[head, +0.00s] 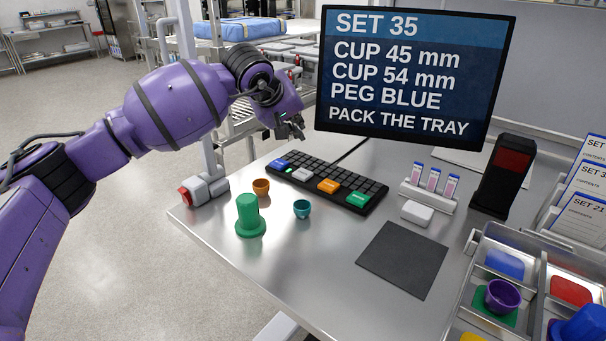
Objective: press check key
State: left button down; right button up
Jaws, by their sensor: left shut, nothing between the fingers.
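A black keyboard (316,176) lies on the steel table. Along its front side it has a blue key (278,163), a white key (302,174), an orange key (328,186) and a green key (357,200). The key labels are too small to read, so I cannot tell which is the check key. My left gripper (291,130) is shut and empty. It is above the keyboard's far left end, apart from the keys. A screen (412,82) behind reads SET 35, CUP 45 mm, CUP 54 mm, PEG BLUE, PACK THE TRAY. My right gripper is out of view.
A green peg-like piece (249,215), an orange cup (261,187) and a teal cup (302,209) stand before the keyboard. A dark mat (402,260), a vial rack (429,192) and a black device (504,176) are to the right. A compartment tray (468,290) holds coloured pieces.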

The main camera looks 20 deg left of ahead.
pick_arm(q)
jog(key=b, duration=0.4)
send_over(297, 170)
notch_tip(297, 170, down, 7)
jog(key=shift+f, duration=0.55)
dwell(0.7)
jog(key=shift+f, duration=0.1)
jog(key=shift+f+b, duration=0.35)
jog(key=shift+f, duration=0.45)
dwell(0.6)
dwell(0.4)
jog(key=shift+r+p, duration=0.35)
jog(key=shift+r, duration=0.55)
